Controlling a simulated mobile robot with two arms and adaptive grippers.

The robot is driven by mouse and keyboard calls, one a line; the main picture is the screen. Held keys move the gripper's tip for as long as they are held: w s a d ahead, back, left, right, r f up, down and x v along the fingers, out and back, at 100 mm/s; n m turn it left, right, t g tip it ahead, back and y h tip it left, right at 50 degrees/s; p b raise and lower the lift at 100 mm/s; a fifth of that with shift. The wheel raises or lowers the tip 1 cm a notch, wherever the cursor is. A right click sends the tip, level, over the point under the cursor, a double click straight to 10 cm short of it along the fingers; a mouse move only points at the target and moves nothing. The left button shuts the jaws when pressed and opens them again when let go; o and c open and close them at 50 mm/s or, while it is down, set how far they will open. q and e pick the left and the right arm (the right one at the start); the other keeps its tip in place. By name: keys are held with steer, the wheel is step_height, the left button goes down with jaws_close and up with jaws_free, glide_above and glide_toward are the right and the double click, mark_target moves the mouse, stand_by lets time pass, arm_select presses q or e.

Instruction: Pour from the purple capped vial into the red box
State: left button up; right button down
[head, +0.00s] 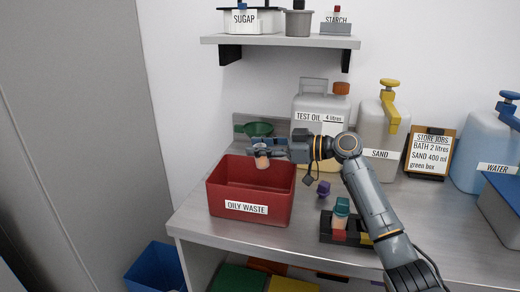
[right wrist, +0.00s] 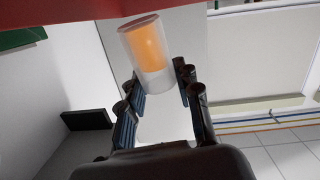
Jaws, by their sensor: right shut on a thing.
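My right gripper (head: 264,147) is shut on a clear vial (head: 262,162) and holds it above the right back part of the red box. In the right wrist view the vial (right wrist: 147,50) stands between the fingers, has no cap on it, and has orange contents inside. It looks tilted in that view. The red box (head: 250,209), labelled OILY WASTE, stands on the bench and its visible interior looks empty. A purple cap (head: 323,188) lies on the bench right of the box. My left gripper is not in view.
A dark rack (head: 340,241) with a teal-capped vial (head: 341,212) stands right of the box. Behind are a green funnel (head: 258,129), the TEST OIL jug (head: 317,108), and the SAND (head: 378,130) and WATER (head: 484,145) containers. A shelf (head: 280,41) hangs above.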

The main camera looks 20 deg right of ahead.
steer(key=shift+r+n+h, duration=0.4)
steer(key=shift+r+n, duration=0.05)
steer(key=shift+n, duration=0.05)
steer(key=shift+s+f, duration=0.1)
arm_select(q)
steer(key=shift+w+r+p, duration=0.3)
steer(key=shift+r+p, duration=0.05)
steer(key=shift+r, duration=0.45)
arm_select(e)
steer(key=shift+a+h, duration=0.1)
steer(key=shift+h, duration=0.2)
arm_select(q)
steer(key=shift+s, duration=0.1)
arm_select(e)
steer(key=shift+n+g, duration=0.3)
arm_select(q)
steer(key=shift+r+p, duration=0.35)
steer(key=shift+p, duration=0.05)
arm_select(e)
steer(key=shift+n+h, duration=0.3)
steer(key=shift+h, duration=0.1)
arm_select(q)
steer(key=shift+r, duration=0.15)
